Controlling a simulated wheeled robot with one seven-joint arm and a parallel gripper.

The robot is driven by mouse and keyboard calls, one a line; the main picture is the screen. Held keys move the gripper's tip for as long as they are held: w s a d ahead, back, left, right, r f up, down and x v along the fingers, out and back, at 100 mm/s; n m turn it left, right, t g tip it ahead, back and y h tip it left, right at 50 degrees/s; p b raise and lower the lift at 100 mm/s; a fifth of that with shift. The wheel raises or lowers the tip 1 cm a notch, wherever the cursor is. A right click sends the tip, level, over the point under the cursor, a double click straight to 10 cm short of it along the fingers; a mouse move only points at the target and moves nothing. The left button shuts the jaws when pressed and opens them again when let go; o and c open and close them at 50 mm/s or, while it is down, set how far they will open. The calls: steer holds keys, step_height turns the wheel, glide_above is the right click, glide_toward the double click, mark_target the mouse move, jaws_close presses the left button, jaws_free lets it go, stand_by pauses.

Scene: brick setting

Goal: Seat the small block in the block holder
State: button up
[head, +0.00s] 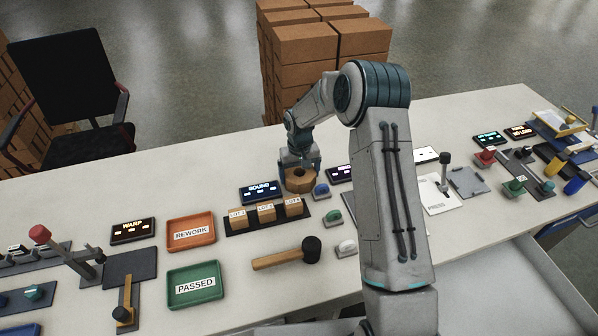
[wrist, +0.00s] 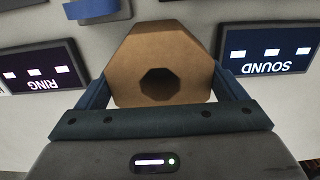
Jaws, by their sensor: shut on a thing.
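My gripper (head: 299,162) is shut on a brown eight-sided block (head: 301,183) with a dark hole in it, at the back of the table near the SOUND panel. In the wrist view the block (wrist: 160,50) sits between the two fingers, its eight-sided hole facing the camera. I cannot tell whether it touches the table. A dark rack (head: 238,224) to its front left carries three small brown blocks with LOT labels, the middle one (head: 266,213) among them. I cannot tell which thing is the block holder.
The SOUND panel (head: 262,191) and RING panel (head: 340,173) flank my gripper. A blue button (head: 321,190) is close on the right. A mallet (head: 285,255), the orange REWORK tray (head: 191,248) and the green PASSED tray (head: 222,288) lie nearer the front. The table behind the panels is clear.

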steer(key=shift+f, duration=0.15)
steer(key=o, duration=1)
steer(key=shift+c, duration=0.2)
